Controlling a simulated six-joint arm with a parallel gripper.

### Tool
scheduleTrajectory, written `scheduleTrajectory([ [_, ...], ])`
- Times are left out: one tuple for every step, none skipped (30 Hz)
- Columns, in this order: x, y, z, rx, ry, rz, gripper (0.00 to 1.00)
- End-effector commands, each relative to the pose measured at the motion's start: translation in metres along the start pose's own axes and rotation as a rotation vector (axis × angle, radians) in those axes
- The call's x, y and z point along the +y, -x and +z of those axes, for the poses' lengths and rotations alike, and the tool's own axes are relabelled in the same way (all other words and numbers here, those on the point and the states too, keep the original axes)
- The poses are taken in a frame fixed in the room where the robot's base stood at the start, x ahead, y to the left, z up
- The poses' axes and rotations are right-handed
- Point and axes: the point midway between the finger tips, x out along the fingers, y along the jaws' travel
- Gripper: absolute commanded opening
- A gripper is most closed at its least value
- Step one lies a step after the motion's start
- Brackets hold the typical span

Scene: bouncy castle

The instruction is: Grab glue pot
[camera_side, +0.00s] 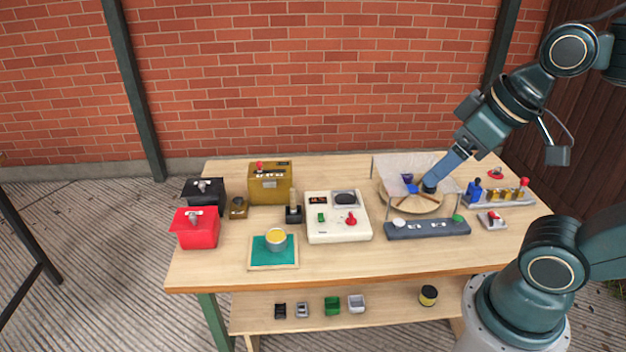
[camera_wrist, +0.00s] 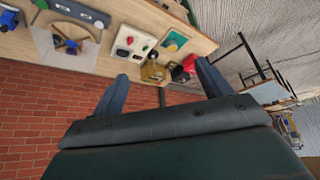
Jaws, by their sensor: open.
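My gripper (camera_side: 424,186) is at the right side of the table in the side view, by the round wooden dish (camera_side: 415,206) and well apart from the pot. In the wrist view my gripper (camera_wrist: 162,84) has its two blue fingers wide apart, with nothing held between them.
A white control panel (camera_side: 338,232), a small dark holder (camera_side: 293,213), a gold box (camera_side: 270,185) and a red box (camera_side: 196,230) surround the pot.

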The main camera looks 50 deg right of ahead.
Motion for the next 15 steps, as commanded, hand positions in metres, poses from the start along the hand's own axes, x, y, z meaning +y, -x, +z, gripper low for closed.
scheduleTrajectory([
  [0.0, 0.0, 0.0, 0.0, 0.0, 0.0, 0.77],
  [0.0, 0.0, 0.0, 0.0, 0.0, 0.0, 0.77],
  [0.0, 0.0, 0.0, 0.0, 0.0, 0.0, 0.77],
  [0.0, 0.0, 0.0, 0.0, 0.0, 0.0, 0.77],
  [0.0, 0.0, 0.0, 0.0, 0.0, 0.0, 0.77],
  [0.0, 0.0, 0.0, 0.0, -0.001, 0.0, 0.77],
  [0.0, 0.0, -0.001, -0.001, -0.003, 0.0, 0.77],
  [0.0, 0.0, -0.002, -0.002, -0.006, 0.0, 0.77],
  [0.0, 0.0, -0.003, -0.003, -0.011, 0.0, 0.77],
  [0.0, 0.0, -0.004, -0.005, -0.016, 0.0, 0.77],
  [0.0, 0.0, -0.006, -0.007, -0.022, 0.0, 0.77],
  [0.0, -0.001, -0.009, -0.012, -0.034, 0.0, 0.77],
  [0.0, -0.001, -0.012, -0.016, -0.045, 0.0, 0.77],
  [0.0, -0.002, -0.015, -0.02, -0.056, 0.0, 0.77],
  [-0.001, -0.003, -0.02, -0.026, -0.076, 0.0, 0.77],
])
